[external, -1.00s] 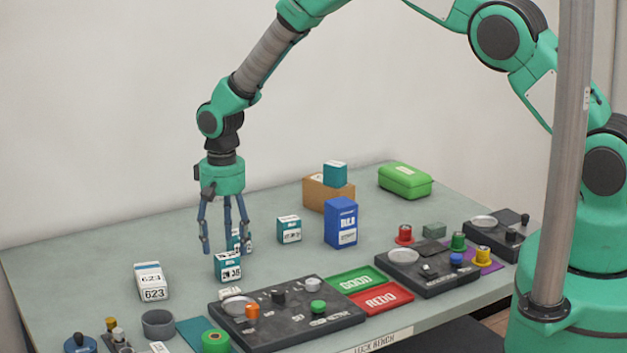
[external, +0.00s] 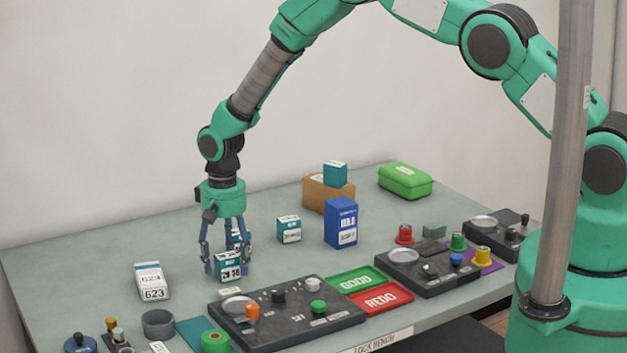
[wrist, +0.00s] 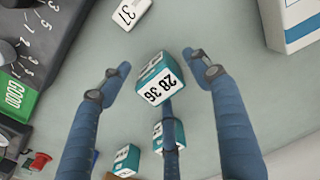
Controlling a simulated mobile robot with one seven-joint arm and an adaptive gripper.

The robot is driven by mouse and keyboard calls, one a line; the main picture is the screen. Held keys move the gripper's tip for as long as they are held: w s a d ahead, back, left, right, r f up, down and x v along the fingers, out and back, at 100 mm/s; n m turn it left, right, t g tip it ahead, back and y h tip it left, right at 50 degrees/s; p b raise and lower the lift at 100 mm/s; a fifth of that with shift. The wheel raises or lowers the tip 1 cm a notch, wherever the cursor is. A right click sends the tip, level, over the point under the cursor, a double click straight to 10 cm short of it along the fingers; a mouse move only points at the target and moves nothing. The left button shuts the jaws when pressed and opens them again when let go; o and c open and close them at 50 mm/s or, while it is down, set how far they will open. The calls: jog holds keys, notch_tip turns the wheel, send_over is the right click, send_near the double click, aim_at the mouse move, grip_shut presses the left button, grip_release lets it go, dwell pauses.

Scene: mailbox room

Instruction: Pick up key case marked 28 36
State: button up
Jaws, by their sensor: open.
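The key case marked 28 36, a small teal box with a white label, stands on the bench in the wrist view (wrist: 158,82). It also shows at the gripper in the external view (external: 228,268), where its label is hard to read. My gripper (external: 229,270) is low over the bench and open, with its fingers around the case. In the wrist view, two blue fingers of my gripper (wrist: 155,68) stand apart from the case on either side. A third finger is partly hidden behind the case.
Another teal case (external: 236,238) stands just behind the gripper, and one (external: 289,229) stands to the right. A white box marked 623 (external: 153,282) is to the left. A dark control panel (external: 270,325) lies in front. A blue box (external: 341,223) stands further right.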

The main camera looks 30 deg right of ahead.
aim_at(227, 255)
dwell(0.3)
jog(key=c, duration=1.3)
jog(key=shift+c, duration=0.2)
jog(key=shift+r, duration=5.05)
